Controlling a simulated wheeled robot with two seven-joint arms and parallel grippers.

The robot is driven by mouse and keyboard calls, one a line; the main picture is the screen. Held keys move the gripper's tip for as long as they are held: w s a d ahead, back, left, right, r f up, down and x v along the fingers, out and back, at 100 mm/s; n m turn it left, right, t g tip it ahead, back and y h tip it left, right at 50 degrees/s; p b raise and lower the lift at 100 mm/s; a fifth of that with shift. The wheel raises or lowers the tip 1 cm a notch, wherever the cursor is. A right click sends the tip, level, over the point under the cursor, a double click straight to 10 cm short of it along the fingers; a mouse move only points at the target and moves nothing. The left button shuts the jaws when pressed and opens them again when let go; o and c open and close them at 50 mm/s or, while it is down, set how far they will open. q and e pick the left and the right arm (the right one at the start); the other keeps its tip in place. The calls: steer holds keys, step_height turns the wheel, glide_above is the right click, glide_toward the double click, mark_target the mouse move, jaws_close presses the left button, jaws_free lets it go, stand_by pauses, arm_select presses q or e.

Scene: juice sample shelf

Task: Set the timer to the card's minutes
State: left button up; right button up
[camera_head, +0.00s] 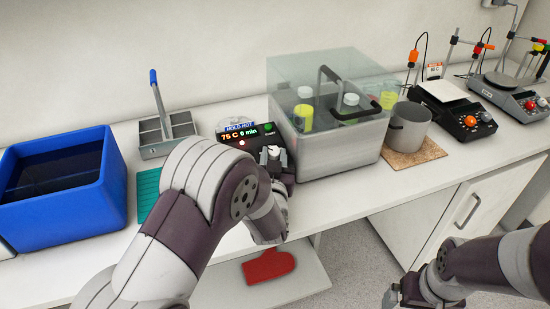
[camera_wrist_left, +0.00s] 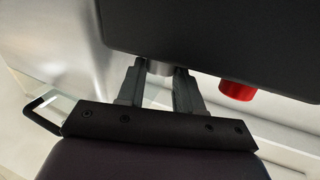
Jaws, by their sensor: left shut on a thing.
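The water bath's dark control box (camera_head: 232,132) has a lit display (camera_head: 240,133) that appears to read 75 C and a single-digit minute value, hard to tell. A green light (camera_head: 268,128) sits to its right. My left gripper (camera_head: 272,153) is at the box's front, fingers shut on a grey knob (camera_wrist_left: 160,68), seen in the left wrist view. A red knob (camera_wrist_left: 237,90) is beside it there. My left arm hides part of the box front. A small card (camera_head: 434,71) stands at the back right; its text is too small to read surely. My right gripper (camera_head: 402,292) is low at the right.
The clear-lidded bath (camera_head: 335,150) holds several capped bottles. A steel pot (camera_head: 409,126) stands on a cork mat (camera_head: 418,156), right of the bath. A red mitt (camera_head: 268,266) lies on the lower shelf.

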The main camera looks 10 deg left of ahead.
arm_select(q)
steer(key=m+h, duration=0.1)
steer(key=h, duration=0.1)
steer(key=m+h, duration=0.2)
steer(key=shift+a+b, duration=0.4)
steer(key=shift+a+m+g+h, duration=0.15)
steer(key=shift+m+g+h, duration=0.15)
steer(key=shift+m+h, duration=1.25)
steer(key=shift+h, duration=0.25)
steer(key=o, duration=0.9)
steer(key=shift+o, duration=0.7)
steer(key=shift+r, duration=0.1)
